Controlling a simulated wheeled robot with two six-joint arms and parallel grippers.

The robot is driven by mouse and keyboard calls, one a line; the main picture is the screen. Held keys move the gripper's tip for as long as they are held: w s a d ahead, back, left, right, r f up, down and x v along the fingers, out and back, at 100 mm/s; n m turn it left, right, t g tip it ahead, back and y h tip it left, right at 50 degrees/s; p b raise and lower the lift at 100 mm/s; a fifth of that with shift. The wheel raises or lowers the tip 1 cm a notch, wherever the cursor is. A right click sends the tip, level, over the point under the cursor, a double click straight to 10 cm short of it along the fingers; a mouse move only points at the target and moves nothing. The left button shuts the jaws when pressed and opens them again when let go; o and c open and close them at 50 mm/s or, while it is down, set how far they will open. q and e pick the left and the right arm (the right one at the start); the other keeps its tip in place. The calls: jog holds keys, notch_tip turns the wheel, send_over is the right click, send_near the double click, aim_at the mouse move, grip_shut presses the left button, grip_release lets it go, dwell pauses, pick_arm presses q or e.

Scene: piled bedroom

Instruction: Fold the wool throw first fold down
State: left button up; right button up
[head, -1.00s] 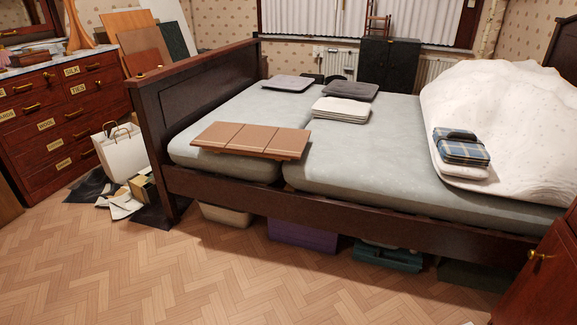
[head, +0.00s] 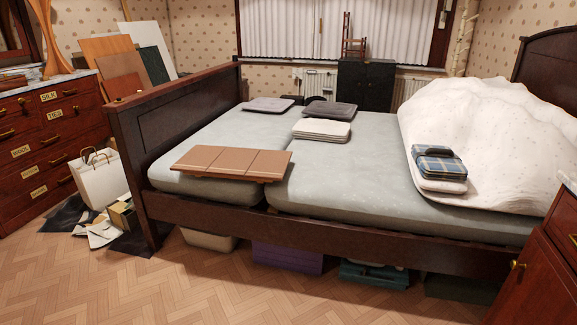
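A folded blue plaid cloth (head: 440,166), which looks like the wool throw, lies on a folded white cloth (head: 443,186) at the near edge of the white duvet, on the right of the bed. A darker folded part lies on top of it at the back. A brown panelled board (head: 232,162) with several sections lies flat on the near left of the mattress and overhangs its edge slightly. Neither of my grippers shows in the head view.
The dark wooden bed (head: 330,240) fills the middle. A white folded stack (head: 322,131) and grey folded pieces (head: 330,110) lie farther back. Boxes (head: 287,257) sit underneath. A red-brown cabinet (head: 545,265) stands at near right. The parquet floor (head: 190,295) in front is clear.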

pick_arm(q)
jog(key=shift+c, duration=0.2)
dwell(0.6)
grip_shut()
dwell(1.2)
